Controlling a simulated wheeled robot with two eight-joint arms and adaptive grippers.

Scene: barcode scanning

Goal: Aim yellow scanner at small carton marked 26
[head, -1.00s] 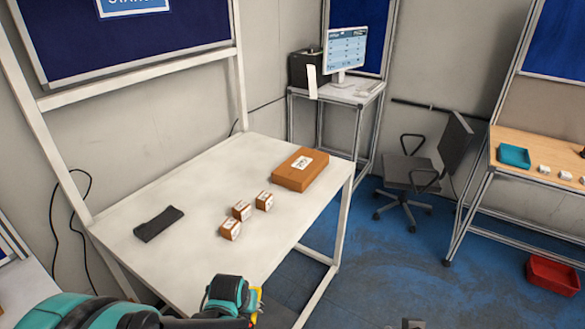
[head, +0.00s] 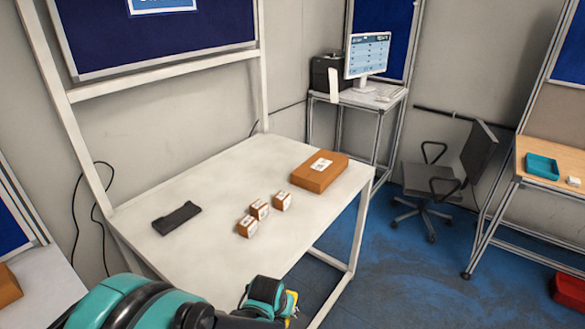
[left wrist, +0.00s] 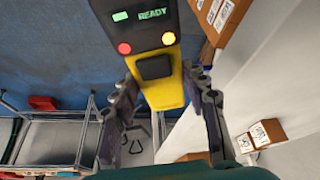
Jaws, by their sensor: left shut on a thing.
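Three small orange-brown cartons with white labels stand on the white table (head: 225,180): a near one (head: 247,227), a middle one (head: 260,210) and a right one (head: 282,201). Their numbers are too small to read. My left gripper (left wrist: 160,105) is shut on the yellow scanner (left wrist: 167,93), whose dark top shows "READY" with a red and a yellow light. In the head view, only a yellow bit of the scanner (head: 291,300) shows beside my left arm, off the table's near edge. Small cartons also show at the right of the left wrist view (left wrist: 267,132). My right gripper is out of view.
A large flat carton (head: 320,172) lies at the table's right end. A black holder (head: 176,217) lies on the left part. A monitor (head: 367,55) on a stand, an office chair (head: 437,182) and a wooden bench (head: 545,160) are beyond.

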